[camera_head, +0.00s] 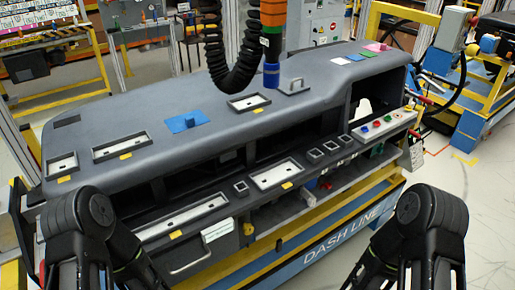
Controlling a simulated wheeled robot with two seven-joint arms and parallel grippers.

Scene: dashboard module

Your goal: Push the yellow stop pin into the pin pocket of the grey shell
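The grey shell (200,108) is a long dashboard body on a stand, running from the left to the upper right. A small yellow round part (248,229) shows on its front lower side; I cannot tell if it is the stop pin. Several small square sockets line the front ledge, among them one small socket (241,186); I cannot tell which opening is the pin pocket. My two black arms show at the lower left and lower right, apart from the shell. Neither gripper's fingertips can be seen.
A blue-and-yellow stand (345,230) labelled DASH LINE carries the shell. A black hose with an orange-and-blue tool (271,45) hangs over the shell's middle. A blue block (186,122) sits on top. A yellow frame with a steering wheel stands at the upper right. Floor is open at right.

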